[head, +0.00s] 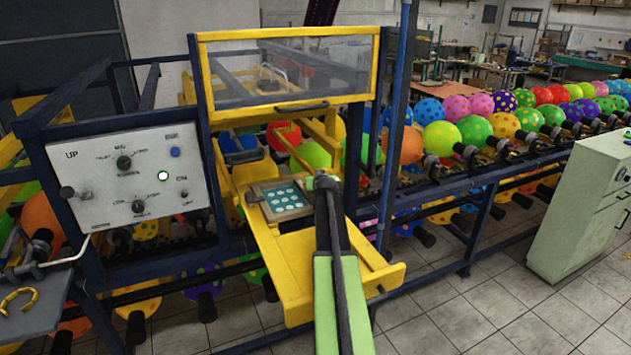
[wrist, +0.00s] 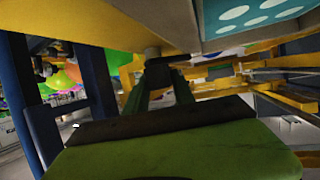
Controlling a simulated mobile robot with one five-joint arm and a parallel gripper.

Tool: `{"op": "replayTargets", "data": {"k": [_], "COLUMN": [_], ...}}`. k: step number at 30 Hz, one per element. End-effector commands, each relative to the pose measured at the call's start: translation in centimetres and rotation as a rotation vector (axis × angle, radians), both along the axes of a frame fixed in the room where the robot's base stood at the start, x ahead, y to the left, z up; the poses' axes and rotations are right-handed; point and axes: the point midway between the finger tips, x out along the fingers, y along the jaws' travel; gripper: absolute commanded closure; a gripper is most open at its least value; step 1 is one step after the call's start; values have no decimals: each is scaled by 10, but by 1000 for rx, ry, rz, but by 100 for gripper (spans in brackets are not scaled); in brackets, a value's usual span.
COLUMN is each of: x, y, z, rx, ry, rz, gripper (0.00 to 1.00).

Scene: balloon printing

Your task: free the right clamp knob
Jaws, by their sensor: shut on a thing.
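My gripper (head: 325,186) reaches up to the right side of the yellow printing carriage (head: 303,262). In the wrist view its two fingers (wrist: 158,78) are shut on a dark knob, the right clamp knob (wrist: 157,66), below a short pale shaft. In the head view the gripper largely hides this knob. The printing plate (head: 287,203), with pale dots on teal, lies in the carriage left of my gripper. It also shows at the top of the wrist view (wrist: 255,16). The dark left clamp knob (head: 252,198) sits at the plate's left edge.
A yellow-framed clear guard (head: 290,72) stands above the carriage. A blue post (head: 397,120) rises close to the right of my arm. A control panel (head: 132,177) is at left. Rows of spotted balloons (head: 473,130) run behind; a pale cabinet (head: 585,205) stands at right.

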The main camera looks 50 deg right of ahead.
Motion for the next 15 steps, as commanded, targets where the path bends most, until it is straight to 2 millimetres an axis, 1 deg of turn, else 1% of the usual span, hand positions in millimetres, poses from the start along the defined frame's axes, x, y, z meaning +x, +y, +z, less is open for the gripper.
{"op": "replayTargets", "data": {"k": [1, 15], "x": [3, 7], "y": [4, 5], "z": [0, -1], "rx": [0, 3], "ry": [3, 3], "rz": [-28, -404], "gripper": [100, 100]}}
